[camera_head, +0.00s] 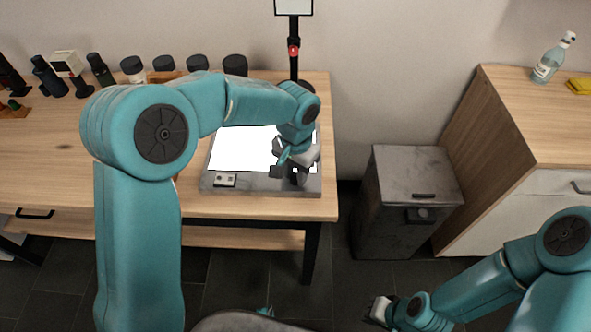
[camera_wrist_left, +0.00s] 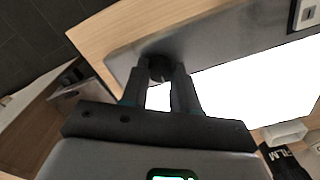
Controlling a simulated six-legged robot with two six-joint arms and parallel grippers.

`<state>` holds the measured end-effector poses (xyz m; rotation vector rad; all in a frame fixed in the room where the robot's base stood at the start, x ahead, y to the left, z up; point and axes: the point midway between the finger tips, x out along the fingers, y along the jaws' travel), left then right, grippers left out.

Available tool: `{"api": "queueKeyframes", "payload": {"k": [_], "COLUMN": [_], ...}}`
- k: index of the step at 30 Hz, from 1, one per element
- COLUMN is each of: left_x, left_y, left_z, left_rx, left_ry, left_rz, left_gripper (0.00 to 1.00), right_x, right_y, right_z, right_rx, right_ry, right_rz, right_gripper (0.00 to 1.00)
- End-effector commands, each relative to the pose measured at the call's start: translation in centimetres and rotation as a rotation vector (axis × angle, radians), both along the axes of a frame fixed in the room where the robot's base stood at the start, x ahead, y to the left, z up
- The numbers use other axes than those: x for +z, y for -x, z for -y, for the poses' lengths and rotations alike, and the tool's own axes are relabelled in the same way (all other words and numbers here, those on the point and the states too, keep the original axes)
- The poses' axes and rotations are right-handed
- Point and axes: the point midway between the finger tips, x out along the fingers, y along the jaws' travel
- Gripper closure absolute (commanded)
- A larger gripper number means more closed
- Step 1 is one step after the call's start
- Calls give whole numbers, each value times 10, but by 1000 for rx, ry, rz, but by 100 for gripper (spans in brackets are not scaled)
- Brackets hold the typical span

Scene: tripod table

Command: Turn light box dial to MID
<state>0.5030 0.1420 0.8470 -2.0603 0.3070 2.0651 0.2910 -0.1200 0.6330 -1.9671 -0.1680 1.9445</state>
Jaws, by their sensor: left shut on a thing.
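The light box (camera_head: 262,188) is a flat grey panel with a bright white lit surface, lying on the wooden table near its right front corner. Its dial (camera_wrist_left: 160,63) is a small dark round knob on the grey border, partly hidden by the fingers in the left wrist view. My left gripper (camera_head: 299,174) reaches down over the box's front right corner. In the left wrist view, the fingertips of the left gripper (camera_wrist_left: 160,76) are shut on the dial from both sides. The dial's markings cannot be read. My right gripper (camera_head: 379,311) hangs low at the bottom right, away from the table.
A stand (camera_head: 294,50) rises behind the box. A grey bin (camera_head: 408,190) and a wooden cabinet (camera_head: 500,120) stand to the right.

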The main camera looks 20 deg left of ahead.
Motion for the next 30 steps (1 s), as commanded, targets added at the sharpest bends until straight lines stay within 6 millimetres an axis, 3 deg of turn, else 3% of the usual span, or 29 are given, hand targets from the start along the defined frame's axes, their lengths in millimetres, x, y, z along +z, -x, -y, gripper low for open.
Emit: {"api": "queueKeyframes", "payload": {"k": [14, 15, 17, 26, 30], "left_x": [2, 2, 2, 2, 16], "left_y": [-2, -2, -2, -1, -1], "left_z": [0, 0, 0, 0, 0], "left_rx": [-13, -13, -13, -13, -12], "left_ry": [0, 0, 0, 0, 1], "left_rz": [8, 8, 7, 4, 7], "left_gripper": [100, 64, 45, 45, 45], "right_x": [1, 1, 1, 1, 2], "right_y": [0, 0, 0, 0, 0], "right_z": [0, 0, 0, 0, 0], "right_rx": [0, 0, 0, 0, 0], "right_ry": [0, 0, 0, 0, 0], "right_rz": [0, 0, 0, 0, 0], "right_gripper": [100, 100, 100, 100, 100]}}
